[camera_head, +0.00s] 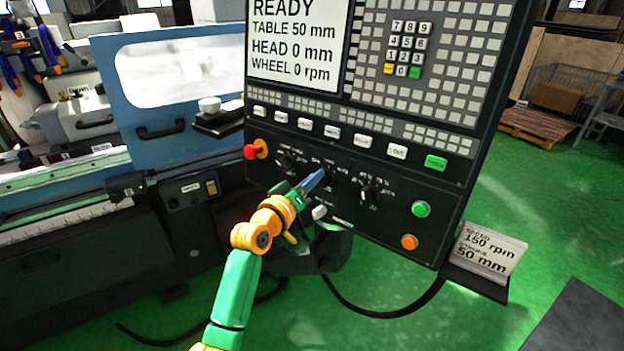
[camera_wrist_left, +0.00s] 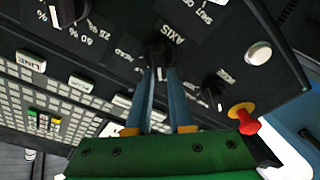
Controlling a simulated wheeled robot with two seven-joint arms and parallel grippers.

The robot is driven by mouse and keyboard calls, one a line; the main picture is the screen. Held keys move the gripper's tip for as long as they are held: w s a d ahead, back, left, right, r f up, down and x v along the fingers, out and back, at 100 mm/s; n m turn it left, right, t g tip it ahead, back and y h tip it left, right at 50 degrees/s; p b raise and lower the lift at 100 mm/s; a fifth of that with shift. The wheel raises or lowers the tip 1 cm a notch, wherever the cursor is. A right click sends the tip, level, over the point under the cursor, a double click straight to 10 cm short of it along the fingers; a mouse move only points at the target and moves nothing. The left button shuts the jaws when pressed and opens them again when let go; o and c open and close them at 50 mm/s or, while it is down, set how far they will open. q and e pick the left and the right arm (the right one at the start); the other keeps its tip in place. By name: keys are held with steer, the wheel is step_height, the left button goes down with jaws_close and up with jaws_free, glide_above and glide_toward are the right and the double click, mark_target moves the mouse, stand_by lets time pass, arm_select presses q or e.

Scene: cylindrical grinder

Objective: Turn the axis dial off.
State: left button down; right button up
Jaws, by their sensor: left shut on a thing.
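The axis dial (camera_wrist_left: 158,53) is a black knob under the printed word AXIS on the dark control panel. In the wrist view my left gripper (camera_wrist_left: 159,76) has its two blue fingers on either side of the knob, shut on it. A white mark shows on the knob between the fingers; the setting it points to is hard to read. In the head view the left gripper (camera_head: 322,178) reaches the middle dial of the lower row and mostly hides it. My right gripper is not in view.
Black dials stand left (camera_head: 287,160) and right (camera_head: 369,191) of the axis dial. A red emergency button (camera_head: 252,151) is at the panel's left edge. Green (camera_head: 421,209) and orange (camera_head: 409,242) buttons are lower right. The screen (camera_head: 296,40) reads READY, WHEEL 0 rpm.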

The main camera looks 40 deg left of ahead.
arm_select(q)
steer(key=c, duration=0.8)
jaws_free()
steer(key=s+b, duration=0.2)
steer(key=s, duration=0.5)
steer(key=shift+d, duration=0.4)
steer(key=shift+r, duration=0.1)
